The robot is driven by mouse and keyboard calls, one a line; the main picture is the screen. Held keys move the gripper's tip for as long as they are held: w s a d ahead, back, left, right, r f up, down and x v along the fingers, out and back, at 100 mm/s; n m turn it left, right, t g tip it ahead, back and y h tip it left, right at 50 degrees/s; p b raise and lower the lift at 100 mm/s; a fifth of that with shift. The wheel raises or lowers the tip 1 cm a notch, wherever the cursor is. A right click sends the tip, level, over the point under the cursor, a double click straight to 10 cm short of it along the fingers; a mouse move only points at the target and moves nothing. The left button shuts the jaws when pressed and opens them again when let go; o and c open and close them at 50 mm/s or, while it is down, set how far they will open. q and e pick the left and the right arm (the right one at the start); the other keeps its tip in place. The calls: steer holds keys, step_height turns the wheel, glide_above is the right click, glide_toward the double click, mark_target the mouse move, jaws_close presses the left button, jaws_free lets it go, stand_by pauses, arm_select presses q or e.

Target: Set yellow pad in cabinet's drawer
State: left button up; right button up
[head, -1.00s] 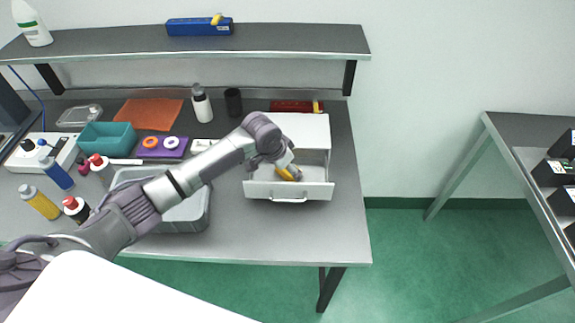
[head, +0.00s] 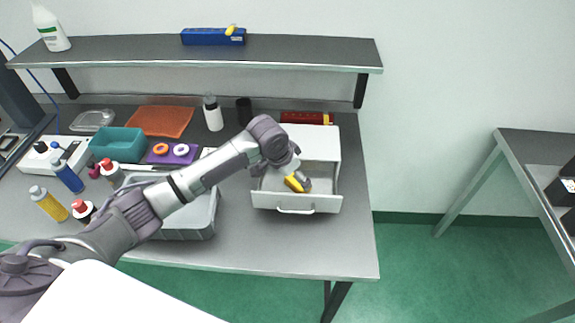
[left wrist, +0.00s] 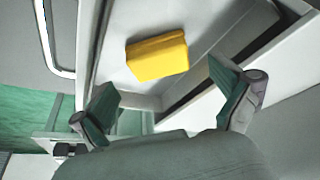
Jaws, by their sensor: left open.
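The yellow pad (left wrist: 157,57) lies inside the open drawer, on its pale floor, in the left wrist view. It also shows in the head view (head: 294,184), partly covered by my gripper. The white cabinet (head: 318,142) stands on the table with its drawer (head: 297,203) pulled out. My left gripper (left wrist: 168,99) is open, its two fingers spread wide and apart from the pad. In the head view the left gripper (head: 301,181) is over the drawer. My right gripper is not in view.
A grey bin (head: 190,220) stands left of the cabinet under my arm. A teal bin (head: 117,144), an orange mat (head: 160,121) and several bottles fill the table's left side. A shelf (head: 210,52) runs above. The table's front right is clear.

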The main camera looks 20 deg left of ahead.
arm_select(q)
steer(key=b+v, duration=0.1)
steer(key=v, duration=0.8)
steer(key=shift+s+r, duration=0.1)
steer(key=shift+r, duration=0.05)
stand_by(0.7)
steer(key=shift+c, duration=0.3)
